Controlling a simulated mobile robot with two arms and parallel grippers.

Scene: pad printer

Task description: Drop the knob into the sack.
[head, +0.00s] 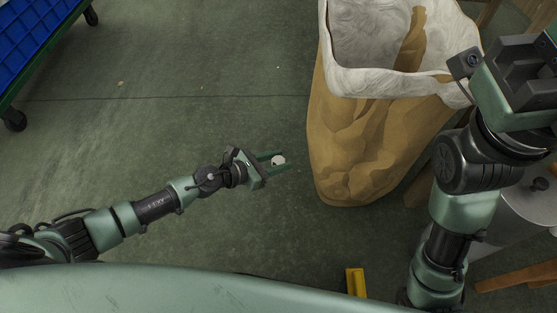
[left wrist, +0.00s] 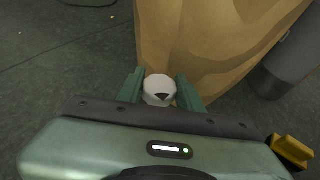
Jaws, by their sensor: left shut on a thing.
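A small white round knob (head: 278,160) is between the fingers of my left gripper (head: 276,161) in the head view. The tan sack (head: 362,148) stands open-topped on the floor, right of the left gripper, with a whitish inside and rim. The gripper is outside the sack, beside its lower left side and apart from it. In the head view my right gripper (head: 527,72) is at the right edge; its fingertips are not clear.
A blue crate on a wheeled cart (head: 32,35) is at the upper left. A grey cylindrical container (head: 520,215) and a wooden piece (head: 515,282) are at the right. A yellow block (head: 355,282) is at the bottom. The floor left of the sack is mostly clear.

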